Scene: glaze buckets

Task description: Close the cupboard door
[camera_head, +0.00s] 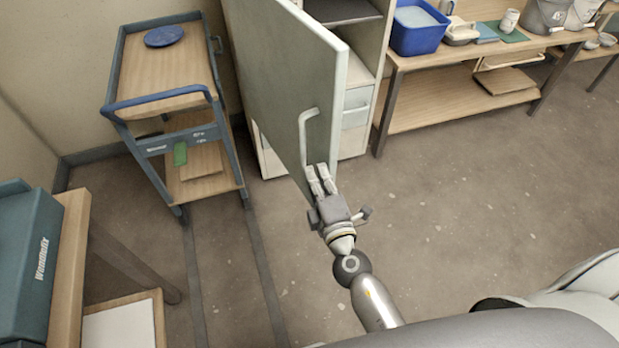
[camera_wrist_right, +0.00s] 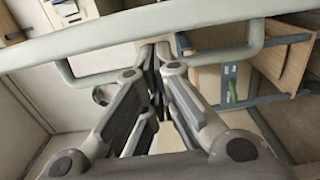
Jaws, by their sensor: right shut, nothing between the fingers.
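The cupboard door (camera_head: 290,75) is a grey-green panel with a pale edge, standing wide open and jutting out from the cupboard (camera_head: 362,75). A pale bar handle (camera_head: 303,135) is on its face near the free edge. My right gripper (camera_head: 320,178) is shut and empty, with its fingertips close to the door's lower free edge, just below the handle. My left gripper is out of view.
A wheeled cart (camera_head: 160,90) with a blue plate (camera_head: 164,36) stands left of the door. A workbench with a blue tub (camera_head: 418,32) stands right of the cupboard. A teal case (camera_head: 28,265) is at lower left. The floor (camera_head: 460,190) right of my arm is clear.

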